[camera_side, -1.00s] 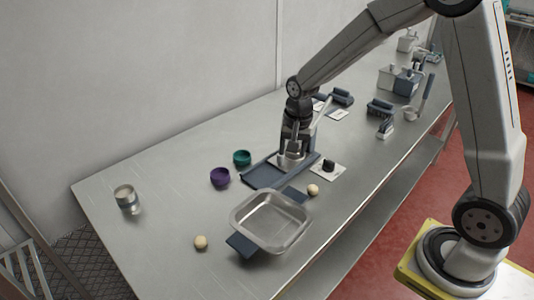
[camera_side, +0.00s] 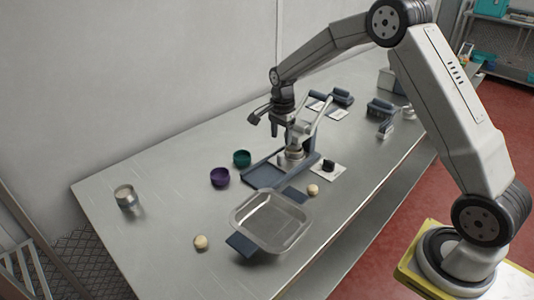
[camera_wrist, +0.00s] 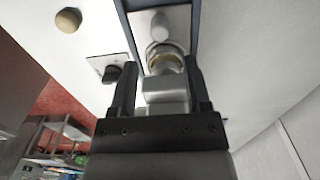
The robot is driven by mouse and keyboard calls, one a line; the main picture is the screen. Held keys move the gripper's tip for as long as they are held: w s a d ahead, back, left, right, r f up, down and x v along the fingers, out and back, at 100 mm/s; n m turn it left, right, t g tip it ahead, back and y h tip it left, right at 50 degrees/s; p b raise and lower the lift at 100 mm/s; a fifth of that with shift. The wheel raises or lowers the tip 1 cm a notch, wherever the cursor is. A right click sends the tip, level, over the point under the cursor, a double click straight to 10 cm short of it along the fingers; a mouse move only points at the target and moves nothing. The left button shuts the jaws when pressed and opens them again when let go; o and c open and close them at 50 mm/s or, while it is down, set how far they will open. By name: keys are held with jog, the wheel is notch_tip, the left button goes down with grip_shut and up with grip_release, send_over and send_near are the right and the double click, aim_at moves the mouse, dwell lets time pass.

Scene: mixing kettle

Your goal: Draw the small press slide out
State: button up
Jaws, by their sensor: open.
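The small press (camera_side: 292,152) stands on the table with a pale raised lever (camera_side: 310,122) and a round metal head, which also shows in the wrist view (camera_wrist: 164,60). A dark blue, flat framed base with a slide bed (camera_side: 264,176) runs from under the press toward the lower left; its dark rail (camera_wrist: 196,22) shows in the wrist view. I cannot tell how far the slide is out. My gripper (camera_side: 265,126) is open and empty, above and left of the press head. In the wrist view its fingers (camera_wrist: 160,64) appear either side of the press, apparently above it.
Purple (camera_side: 220,177) and green (camera_side: 242,158) bowls stand left of the press. A metal pan (camera_side: 270,222) is in front. Pale balls (camera_side: 313,190) (camera_side: 201,242), a metal cup (camera_side: 125,197) and a card with a dark knob (camera_side: 328,168) lie around. The left table is mostly clear.

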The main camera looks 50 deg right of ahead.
aim_at(280, 154)
jog(key=shift+f, duration=0.15)
jog(key=shift+f, duration=3.9)
jog(key=shift+f, duration=0.1)
jog(key=shift+a, duration=0.1)
jog(key=c, duration=0.8)
